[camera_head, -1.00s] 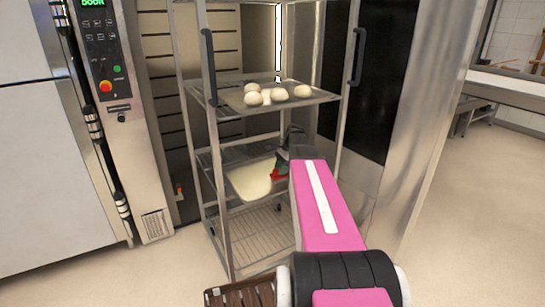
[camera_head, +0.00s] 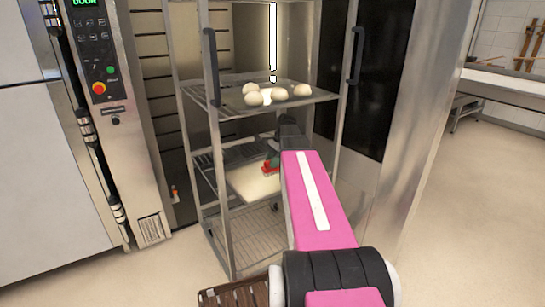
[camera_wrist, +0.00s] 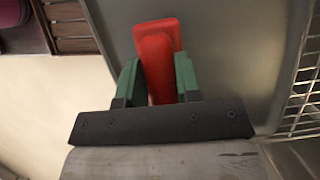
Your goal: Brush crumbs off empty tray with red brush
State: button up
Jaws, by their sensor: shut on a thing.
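The red brush (camera_head: 269,166) is in my gripper (camera_wrist: 157,72), whose green fingers are shut on either side of it in the wrist view. The brush also shows there as a red block (camera_wrist: 158,52) pointing away from the wrist. In the head view, my gripper is inside the rack, over the pale tray (camera_head: 250,188) on the middle shelf. My arm covers the tray's right side. No dough balls show on the visible part of this tray. I cannot make out crumbs or tell whether the brush touches the tray.
The upper rack shelf (camera_head: 225,97) holds several dough balls (camera_head: 278,92) just above my gripper. Rack posts (camera_head: 222,200) stand left and right of the opening. An empty wire shelf (camera_head: 245,238) is below. The oven control panel (camera_head: 97,60) stands left. Open floor lies right.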

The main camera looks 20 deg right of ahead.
jog(key=shift+r, duration=1.45)
jog(key=shift+s, duration=0.1)
